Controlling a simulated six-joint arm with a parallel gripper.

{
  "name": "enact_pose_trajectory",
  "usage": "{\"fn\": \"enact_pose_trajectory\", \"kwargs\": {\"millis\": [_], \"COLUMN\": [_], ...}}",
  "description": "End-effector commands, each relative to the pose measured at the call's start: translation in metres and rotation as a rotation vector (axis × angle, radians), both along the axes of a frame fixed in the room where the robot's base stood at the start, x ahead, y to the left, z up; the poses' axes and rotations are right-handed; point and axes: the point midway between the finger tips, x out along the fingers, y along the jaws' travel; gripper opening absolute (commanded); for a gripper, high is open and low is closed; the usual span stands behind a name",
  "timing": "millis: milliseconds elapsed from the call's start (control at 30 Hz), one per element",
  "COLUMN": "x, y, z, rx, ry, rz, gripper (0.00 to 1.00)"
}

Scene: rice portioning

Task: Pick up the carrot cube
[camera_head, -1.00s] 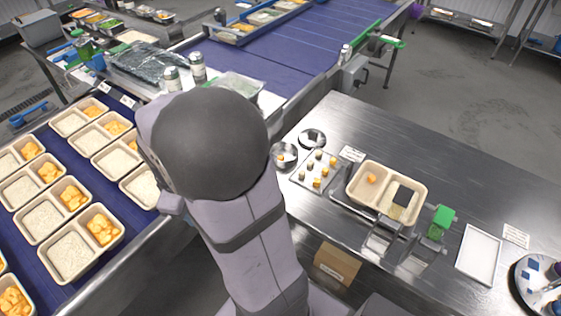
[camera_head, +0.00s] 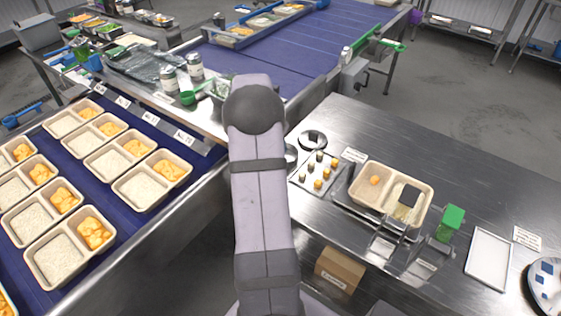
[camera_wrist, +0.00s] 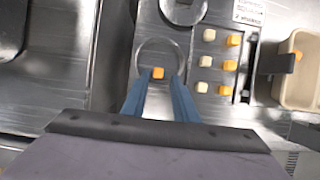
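An orange carrot cube (camera_wrist: 158,73) sits in a small round metal bowl (camera_wrist: 140,52) in the wrist view. My gripper (camera_wrist: 160,80) has its two blue fingers apart, one on each side of the cube in the picture. I see a gap between cube and fingers, but cannot tell the height of the fingertips above the bowl. In the head view my arm covers the gripper, the cube and most of the bowl (camera_head: 291,157).
Right of the bowl, a sample tray (camera_head: 300,184) holds several pale and orange cubes. Beyond it is a two-compartment meal tray (camera_head: 355,193) with an orange piece inside. A round metal dish (camera_head: 312,140) stands behind the bowl. Filled meal trays line the blue conveyor (camera_head: 120,268) at left.

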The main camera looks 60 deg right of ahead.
Motion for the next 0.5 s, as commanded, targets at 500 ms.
{"fn": "enact_pose_trajectory", "kwargs": {"millis": [500], "x": [0.000], "y": [-0.007], "z": [-0.021], "rx": [0.001], "ry": [-0.002], "rz": [-0.002], "gripper": [0.27]}}
